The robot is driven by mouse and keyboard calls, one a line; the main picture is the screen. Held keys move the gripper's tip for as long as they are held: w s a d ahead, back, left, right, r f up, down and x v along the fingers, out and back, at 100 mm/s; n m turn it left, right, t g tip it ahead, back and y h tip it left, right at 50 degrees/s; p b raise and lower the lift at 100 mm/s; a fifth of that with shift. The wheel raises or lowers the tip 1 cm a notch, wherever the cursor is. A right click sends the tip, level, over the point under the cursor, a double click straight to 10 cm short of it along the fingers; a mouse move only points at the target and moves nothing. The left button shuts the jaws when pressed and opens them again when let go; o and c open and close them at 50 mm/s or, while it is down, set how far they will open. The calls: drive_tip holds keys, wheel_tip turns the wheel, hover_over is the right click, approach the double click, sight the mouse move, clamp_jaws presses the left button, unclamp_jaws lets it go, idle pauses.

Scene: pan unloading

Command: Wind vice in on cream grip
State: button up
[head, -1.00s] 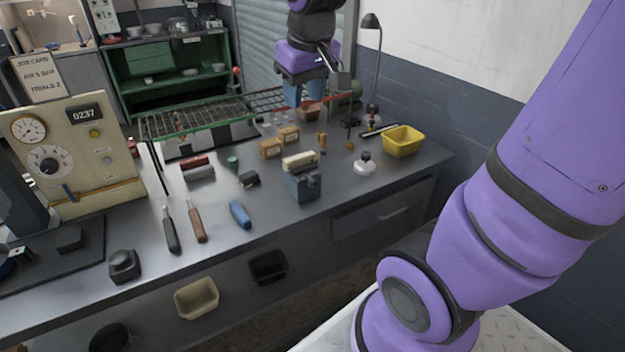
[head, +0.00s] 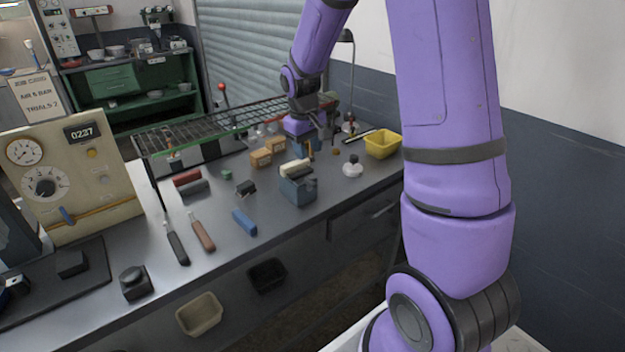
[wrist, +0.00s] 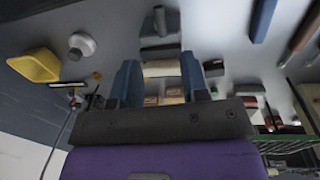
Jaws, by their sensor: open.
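The vice (head: 298,191) is a blue-grey block near the front edge of the bench. The cream grip (head: 296,168) lies across its top; I cannot tell whether the vice jaws touch it. In the wrist view the vice (wrist: 160,42) is at top centre, with the cream grip (wrist: 160,69) below it, seen between my fingers. My gripper (head: 299,149) is open and empty, with blue fingers, above the bench behind the vice. It also shows in the wrist view (wrist: 159,66), its fingers apart on either side of the line to the cream grip.
Two cardboard-brown boxes (head: 262,157) stand behind the vice, near my gripper. A white-based knob-topped item (head: 352,168) and a yellow bin (head: 382,144) are to the right. A blue handle (head: 244,223) lies to the left. A wire rack (head: 215,124) stands behind.

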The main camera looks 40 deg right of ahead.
sight(312, 181)
drive_tip(key=f, duration=0.6)
drive_tip(key=d+f, duration=0.1)
drive_tip(key=f, duration=0.3)
clamp_jaws()
